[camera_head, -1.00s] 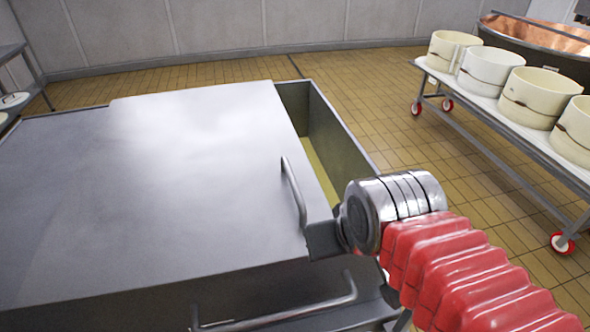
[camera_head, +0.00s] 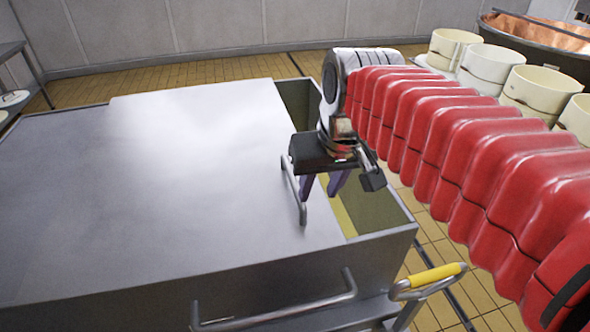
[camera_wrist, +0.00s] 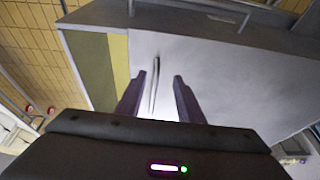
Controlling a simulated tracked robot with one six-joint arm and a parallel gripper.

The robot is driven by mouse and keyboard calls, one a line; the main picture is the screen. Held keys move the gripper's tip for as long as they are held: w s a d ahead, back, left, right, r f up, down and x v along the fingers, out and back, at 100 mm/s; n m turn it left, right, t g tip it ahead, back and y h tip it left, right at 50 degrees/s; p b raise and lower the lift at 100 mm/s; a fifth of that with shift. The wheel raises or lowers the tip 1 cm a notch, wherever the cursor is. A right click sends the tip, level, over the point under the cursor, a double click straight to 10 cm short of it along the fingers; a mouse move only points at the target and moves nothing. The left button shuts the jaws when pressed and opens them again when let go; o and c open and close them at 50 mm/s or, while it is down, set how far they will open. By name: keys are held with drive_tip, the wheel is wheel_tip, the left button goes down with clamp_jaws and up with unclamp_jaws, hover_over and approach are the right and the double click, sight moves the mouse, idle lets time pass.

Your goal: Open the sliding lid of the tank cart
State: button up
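The tank cart (camera_head: 240,283) is a grey metal box with a flat sliding lid (camera_head: 190,180) over most of its top. A strip along the right side is uncovered and shows the yellowish interior (camera_head: 350,213). A thin bar handle (camera_head: 297,195) stands near the lid's right edge; it also shows in the wrist view (camera_wrist: 154,85). My gripper (camera_head: 322,190) points down beside and over this handle with its purple fingers apart. In the wrist view the handle appears between the open fingers (camera_wrist: 158,108), without visible contact. Their exact height over the lid is unclear.
A front rail (camera_head: 280,315) and a yellow-gripped push handle (camera_head: 432,276) stick out from the cart. A bench with several cream moulds (camera_head: 488,68) and a copper vat (camera_head: 550,38) stand at the right. Tiled floor lies behind the cart.

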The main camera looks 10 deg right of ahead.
drive_tip(key=w+d+g+y, duration=0.1)
drive_tip(key=w+g, duration=0.1)
drive_tip(key=w, duration=0.8)
drive_tip(key=w+d+g, duration=0.1)
drive_tip(key=w+d, duration=0.1)
drive_tip(key=w, duration=0.8)
drive_tip(key=shift+r+g+y, duration=0.35)
drive_tip(key=shift+g+y, duration=0.05)
drive_tip(key=shift+f, duration=0.1)
drive_tip(key=a+f, duration=0.1)
drive_tip(key=f, duration=0.8)
drive_tip(key=a+f, duration=0.1)
drive_tip(key=f, duration=0.3)
drive_tip(key=shift+a+f, duration=0.15)
drive_tip(key=shift+a, duration=0.2)
drive_tip(key=shift+c, duration=0.2)
clamp_jaws()
